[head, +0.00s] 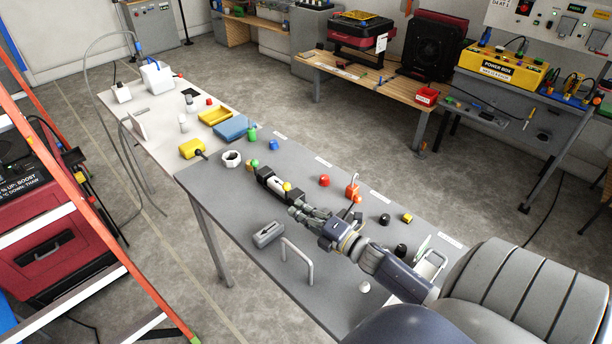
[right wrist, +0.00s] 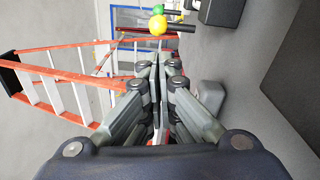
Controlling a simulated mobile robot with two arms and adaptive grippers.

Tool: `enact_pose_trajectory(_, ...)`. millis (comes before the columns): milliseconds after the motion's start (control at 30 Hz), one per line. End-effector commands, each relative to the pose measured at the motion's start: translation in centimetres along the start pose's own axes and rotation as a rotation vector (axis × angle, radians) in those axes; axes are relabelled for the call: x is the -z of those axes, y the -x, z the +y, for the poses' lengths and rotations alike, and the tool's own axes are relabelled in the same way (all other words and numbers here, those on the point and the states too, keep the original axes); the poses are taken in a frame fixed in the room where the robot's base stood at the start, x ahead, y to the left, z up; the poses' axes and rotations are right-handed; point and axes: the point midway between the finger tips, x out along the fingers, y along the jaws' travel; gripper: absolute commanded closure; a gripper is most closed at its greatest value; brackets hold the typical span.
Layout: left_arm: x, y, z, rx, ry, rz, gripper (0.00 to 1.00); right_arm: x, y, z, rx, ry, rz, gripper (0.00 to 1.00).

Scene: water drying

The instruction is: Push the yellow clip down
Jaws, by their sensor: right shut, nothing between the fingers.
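A small round yellow piece (head: 287,186), which I take for the yellow clip, sits at the near end of a black and white fixture (head: 277,185) on the grey table. It also shows in the right wrist view (right wrist: 157,25), at the top, beyond my fingertips, beside a dark bar. My right gripper (head: 293,209) is shut and empty, just in front of the fixture in the head view. A gap shows between its fingertips and the yellow piece in the right wrist view (right wrist: 158,56). My left gripper is not in view.
A grey box (head: 268,234) and a grey handle (head: 298,260) stand on the near side of the grey table (head: 240,210). Red, orange, blue and black small parts stand on its far side. An orange ladder (head: 95,235) stands at the left.

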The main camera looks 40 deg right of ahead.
Motion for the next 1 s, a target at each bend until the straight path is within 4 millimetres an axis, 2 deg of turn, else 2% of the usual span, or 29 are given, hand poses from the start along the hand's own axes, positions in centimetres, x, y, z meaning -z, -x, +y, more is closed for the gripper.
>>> enact_pose_trajectory(33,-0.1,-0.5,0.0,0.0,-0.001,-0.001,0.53,0.0,-1.1,-0.1,-0.004,0.001,0.0,1.0)
enact_pose_trajectory(200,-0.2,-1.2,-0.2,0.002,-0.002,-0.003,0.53,0.0,-3.7,-0.1,-0.002,0.001,0.0,1.0)
enact_pose_trajectory(400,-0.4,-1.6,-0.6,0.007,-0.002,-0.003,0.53,0.0,-5.4,-0.1,-0.001,0.001,0.0,1.0)
enact_pose_trajectory(1000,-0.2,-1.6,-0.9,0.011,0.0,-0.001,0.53,-0.2,-5.7,0.1,-0.001,-0.025,0.0,1.0)
